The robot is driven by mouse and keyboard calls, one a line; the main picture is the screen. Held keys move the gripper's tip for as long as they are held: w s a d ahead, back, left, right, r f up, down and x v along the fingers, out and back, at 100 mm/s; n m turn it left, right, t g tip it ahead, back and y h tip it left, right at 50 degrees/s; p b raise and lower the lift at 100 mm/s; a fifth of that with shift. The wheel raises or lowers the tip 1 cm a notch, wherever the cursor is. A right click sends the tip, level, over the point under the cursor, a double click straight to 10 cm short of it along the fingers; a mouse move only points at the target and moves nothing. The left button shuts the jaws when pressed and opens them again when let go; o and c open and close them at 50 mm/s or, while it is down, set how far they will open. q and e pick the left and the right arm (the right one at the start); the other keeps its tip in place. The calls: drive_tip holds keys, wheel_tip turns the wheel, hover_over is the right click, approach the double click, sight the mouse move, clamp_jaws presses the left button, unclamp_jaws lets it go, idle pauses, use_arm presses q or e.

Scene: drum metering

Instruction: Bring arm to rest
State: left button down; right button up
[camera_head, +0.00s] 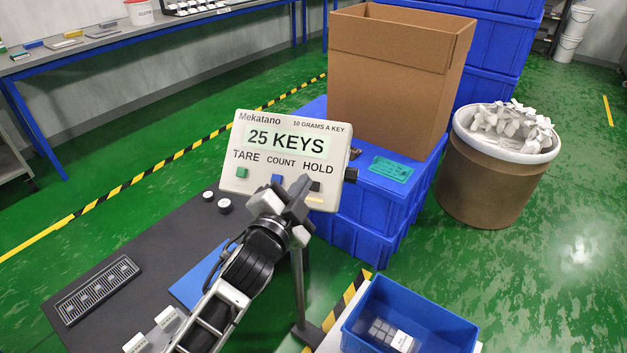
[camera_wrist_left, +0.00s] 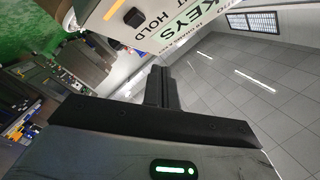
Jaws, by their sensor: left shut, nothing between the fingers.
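My left gripper (camera_head: 300,190) is shut and empty, raised in front of the lower right of the scale display. In the left wrist view its closed fingers (camera_wrist_left: 160,88) point up toward the display, just below its lettering; I cannot tell whether they touch it. The white display panel (camera_head: 245,128) reads "25 KEYS" and has TARE, COUNT and HOLD labels over coloured buttons. It also shows in the left wrist view (camera_wrist_left: 180,20), tilted. The HOLD button is dark, and an orange bar shows below it. My right gripper is not in view.
A tall cardboard box (camera_head: 395,90) stands on blue crates (camera_head: 350,235) behind the display. A brown drum (camera_head: 490,180) filled with white pieces is at right. A blue bin (camera_head: 440,322) with grey keys is at front right. A dark mat (camera_head: 75,265) lies at left.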

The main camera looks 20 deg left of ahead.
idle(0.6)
